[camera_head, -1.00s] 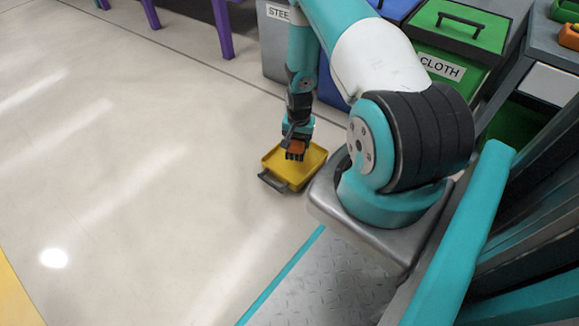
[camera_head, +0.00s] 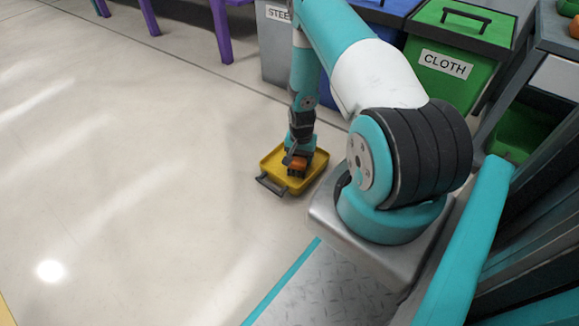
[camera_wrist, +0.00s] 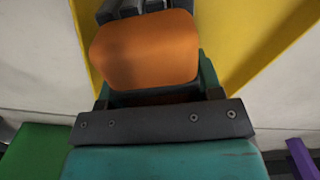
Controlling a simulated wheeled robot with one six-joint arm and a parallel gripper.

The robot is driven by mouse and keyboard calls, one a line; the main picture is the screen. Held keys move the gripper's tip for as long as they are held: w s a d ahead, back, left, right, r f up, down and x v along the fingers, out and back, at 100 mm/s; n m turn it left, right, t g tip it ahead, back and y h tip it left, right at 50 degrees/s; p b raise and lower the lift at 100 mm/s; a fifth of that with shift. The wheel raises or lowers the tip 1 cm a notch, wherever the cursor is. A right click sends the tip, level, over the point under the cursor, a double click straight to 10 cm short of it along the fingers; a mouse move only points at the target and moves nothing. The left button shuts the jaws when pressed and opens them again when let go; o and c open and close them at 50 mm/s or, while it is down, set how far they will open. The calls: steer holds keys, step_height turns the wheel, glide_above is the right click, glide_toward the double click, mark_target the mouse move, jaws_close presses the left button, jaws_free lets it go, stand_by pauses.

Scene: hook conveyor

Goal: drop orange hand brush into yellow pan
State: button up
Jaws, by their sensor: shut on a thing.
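The yellow pan (camera_head: 271,168) lies on the floor with its dark handle toward the lower left in the head view. My gripper (camera_head: 298,168) points down over the pan's inside. It is shut on the orange hand brush (camera_head: 299,161), whose orange part shows at the fingers. In the wrist view the orange brush (camera_wrist: 145,48) fills the upper middle, close to the camera, and the yellow pan (camera_wrist: 245,35) shows behind it. I cannot tell whether the brush touches the pan's bottom. The brush's far side is hidden.
A green bin labelled CLOTH (camera_head: 447,70), a blue bin (camera_head: 385,11) and a grey bin (camera_head: 275,50) stand behind the pan. Purple legs (camera_head: 221,30) stand at the back. The floor left of the pan is clear.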

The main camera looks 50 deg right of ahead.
steer(key=o, duration=0.9)
step_height(320, 180, up, 18)
steer(key=p, duration=0.9)
steer(key=shift+f+p, duration=0.25)
steer(key=shift+p, duration=0.15)
